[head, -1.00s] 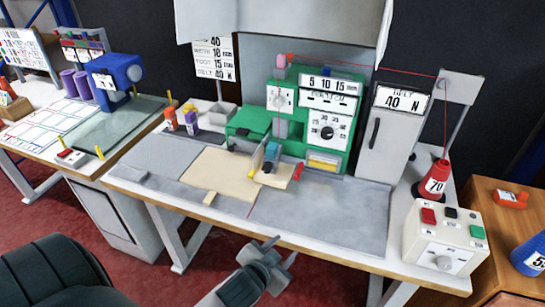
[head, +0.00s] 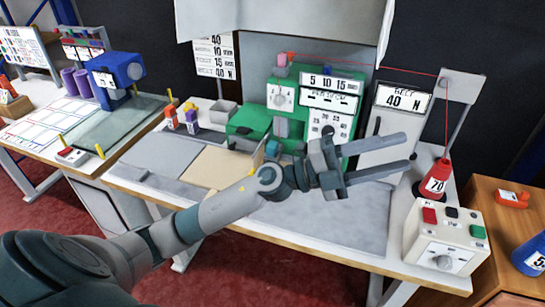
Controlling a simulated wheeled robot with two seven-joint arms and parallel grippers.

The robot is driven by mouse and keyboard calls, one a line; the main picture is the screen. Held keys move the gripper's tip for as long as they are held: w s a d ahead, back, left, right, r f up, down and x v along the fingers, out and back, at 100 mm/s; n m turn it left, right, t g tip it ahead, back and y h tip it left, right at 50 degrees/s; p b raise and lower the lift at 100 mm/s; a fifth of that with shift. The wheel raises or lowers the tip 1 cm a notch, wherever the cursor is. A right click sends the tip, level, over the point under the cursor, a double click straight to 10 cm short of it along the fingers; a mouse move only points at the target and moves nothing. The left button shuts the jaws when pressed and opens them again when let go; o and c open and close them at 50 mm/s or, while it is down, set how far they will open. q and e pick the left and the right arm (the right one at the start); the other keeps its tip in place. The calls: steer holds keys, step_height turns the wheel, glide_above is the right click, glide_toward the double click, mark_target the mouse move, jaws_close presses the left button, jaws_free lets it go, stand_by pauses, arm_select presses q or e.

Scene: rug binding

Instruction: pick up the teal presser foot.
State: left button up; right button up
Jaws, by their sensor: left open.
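A small teal-blue block (head: 272,149), which looks like the presser foot, sits below the head of the green sewing machine (head: 345,98). My left arm crosses the picture in front of the machine and hides part of its lower right side. My left gripper (head: 407,152) is open and empty, with its two fingers pointing right, in front of the grey cabinet. It is to the right of the teal-blue block and apart from it in the picture. My right gripper is not in view.
A beige piece (head: 215,167) lies on the grey worktop. Orange (head: 171,121) and purple (head: 191,122) labelled pieces stand at the back left. A red cone marked 70 (head: 435,180) and a control box (head: 443,236) stand at the right. Red thread runs overhead.

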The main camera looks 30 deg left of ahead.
arm_select(q)
steer(key=w+a+f+m+g+y, duration=0.3)
steer(key=a+f+m+g+y, duration=0.45)
steer(key=f+m+y, duration=0.2)
steer(key=w+a+r+n+y, duration=0.1)
steer(key=a+y, duration=0.4)
steer(key=a, duration=0.8)
steer(key=w+a+r+n+y, duration=0.2)
steer(key=a+r+n+y, duration=0.2)
steer(key=a, duration=0.9)
steer(key=shift+w+a+r+t+y, duration=0.2)
steer(key=shift+a+t+y, duration=0.25)
steer(key=shift+y, duration=0.6)
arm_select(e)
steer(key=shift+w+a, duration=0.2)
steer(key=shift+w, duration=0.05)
arm_select(q)
steer(key=shift+d+f, duration=0.1)
steer(key=p+x, duration=0.4)
steer(key=x, duration=0.8)
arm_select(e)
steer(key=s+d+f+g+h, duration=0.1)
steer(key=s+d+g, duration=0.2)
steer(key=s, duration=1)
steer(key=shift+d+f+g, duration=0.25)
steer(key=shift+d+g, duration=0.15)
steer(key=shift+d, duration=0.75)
